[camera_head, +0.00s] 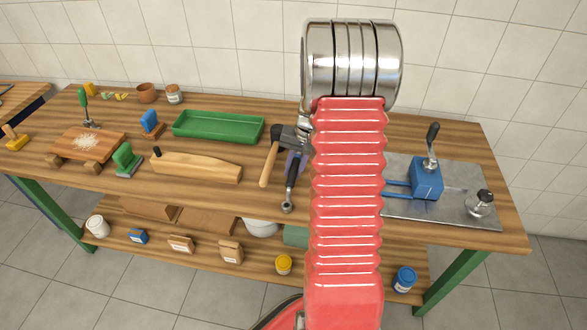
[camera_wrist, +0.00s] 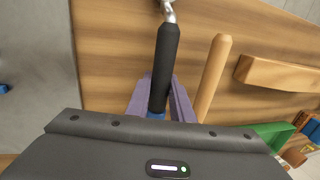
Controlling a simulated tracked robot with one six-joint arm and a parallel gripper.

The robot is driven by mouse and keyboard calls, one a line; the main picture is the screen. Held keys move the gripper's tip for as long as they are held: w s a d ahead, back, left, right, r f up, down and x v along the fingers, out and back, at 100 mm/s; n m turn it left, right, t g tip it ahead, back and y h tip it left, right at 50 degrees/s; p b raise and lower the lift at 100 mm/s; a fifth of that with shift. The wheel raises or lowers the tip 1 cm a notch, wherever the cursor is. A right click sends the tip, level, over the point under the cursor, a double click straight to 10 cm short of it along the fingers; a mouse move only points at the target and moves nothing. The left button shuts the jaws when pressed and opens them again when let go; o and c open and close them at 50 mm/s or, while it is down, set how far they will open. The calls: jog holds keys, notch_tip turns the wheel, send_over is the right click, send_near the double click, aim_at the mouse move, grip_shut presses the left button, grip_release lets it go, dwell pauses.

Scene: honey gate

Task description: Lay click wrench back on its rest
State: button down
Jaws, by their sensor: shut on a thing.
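The click wrench (camera_head: 290,183) has a dark handle and a bright metal head, which points toward the bench's front edge. In the wrist view the black handle (camera_wrist: 168,55) runs between two purple fingers, with a blue band near my gripper housing. My gripper (camera_head: 294,163) is shut on that handle; its fingers also show in the wrist view (camera_wrist: 162,88). The wrench is above or on the bench right of the mallet; I cannot tell if it touches the wood. I cannot make out the wrench's rest, which may be hidden beneath my gripper or behind my red arm.
The mallet (camera_head: 269,168) lies close on the left, its handle also in the wrist view (camera_wrist: 212,75). A wooden block (camera_head: 197,167) and green tray (camera_head: 218,126) are further left. A grey plate (camera_head: 440,210) with a blue vise (camera_head: 427,178) is at right.

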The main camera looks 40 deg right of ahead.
aim_at(295, 166)
jog(key=shift+f, duration=0.25)
jog(key=c, duration=1.5)
grip_release()
jog(key=shift+v, duration=4)
